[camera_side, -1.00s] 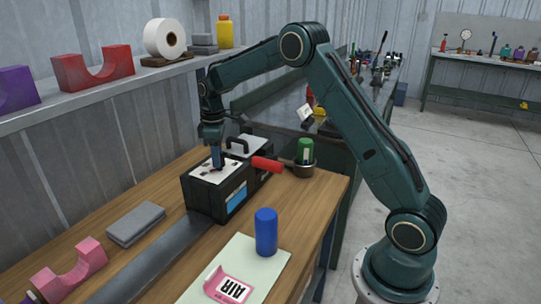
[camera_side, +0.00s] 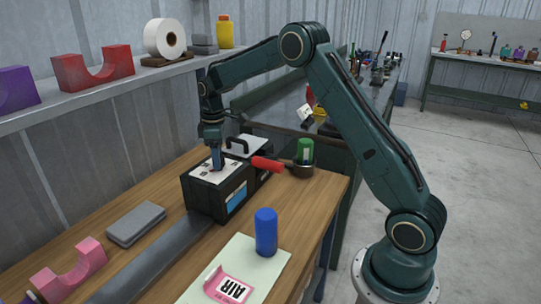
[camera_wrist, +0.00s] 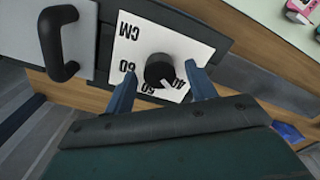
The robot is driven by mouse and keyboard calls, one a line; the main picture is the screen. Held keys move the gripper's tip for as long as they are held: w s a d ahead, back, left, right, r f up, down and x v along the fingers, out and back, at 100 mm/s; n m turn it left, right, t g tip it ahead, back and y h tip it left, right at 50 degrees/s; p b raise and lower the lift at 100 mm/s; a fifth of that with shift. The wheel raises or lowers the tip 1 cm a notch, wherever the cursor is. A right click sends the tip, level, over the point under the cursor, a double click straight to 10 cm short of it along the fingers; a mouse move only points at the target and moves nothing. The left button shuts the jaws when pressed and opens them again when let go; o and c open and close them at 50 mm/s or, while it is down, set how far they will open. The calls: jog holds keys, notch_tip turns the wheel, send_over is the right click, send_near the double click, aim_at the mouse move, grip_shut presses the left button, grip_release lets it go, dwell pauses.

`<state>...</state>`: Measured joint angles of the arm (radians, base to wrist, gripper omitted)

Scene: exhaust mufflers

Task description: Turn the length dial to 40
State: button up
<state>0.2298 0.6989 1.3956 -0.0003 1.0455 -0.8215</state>
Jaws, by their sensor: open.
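The length dial is a black round knob (camera_wrist: 160,70) on a white plate (camera_wrist: 128,42) marked CM and with several numbers, seen upside down in the wrist view. A white pointer mark on the knob points to the lower right, near the 40 (camera_wrist: 181,84); its exact reading is unclear. In the side view the plate (camera_side: 203,175) tops a black box (camera_side: 205,198). My gripper (camera_wrist: 162,88) is open, with one blue finger on each side of the knob. I cannot tell whether the fingers touch it. It also shows over the plate in the side view (camera_side: 217,168).
A black handle (camera_side: 238,145) stands behind the plate, and a red grip (camera_side: 267,164) projects right. A blue cylinder (camera_side: 266,232) and a pink AIR piece (camera_side: 232,289) sit on a pale sheet. A grey block (camera_side: 136,224) lies left on the bench.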

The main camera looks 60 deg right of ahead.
jog(key=shift+r, duration=0.15)
notch_tip(320, 180, up, 14)
jog(key=shift+f, duration=0.2)
dwell(0.5)
jog(key=s+a+r+m+t, duration=0.15)
jog(key=s+a+r, duration=0.25)
jog(key=s, duration=0.4)
jog(key=s+a+r+m+t, duration=0.15)
jog(key=s+a+r, duration=0.25)
jog(key=s, duration=0.5)
jog(key=s+a+f+m+t, duration=0.1)
jog(key=s+a+f+m, duration=0.1)
jog(key=s, duration=0.7)
jog(key=s+a+f+m+t, duration=0.1)
jog(key=s+f, duration=0.3)
jog(key=s, duration=0.5)
jog(key=shift+a+f+m+t, duration=0.3)
jog(key=shift+a+m, duration=0.1)
jog(key=shift+a, duration=0.3)
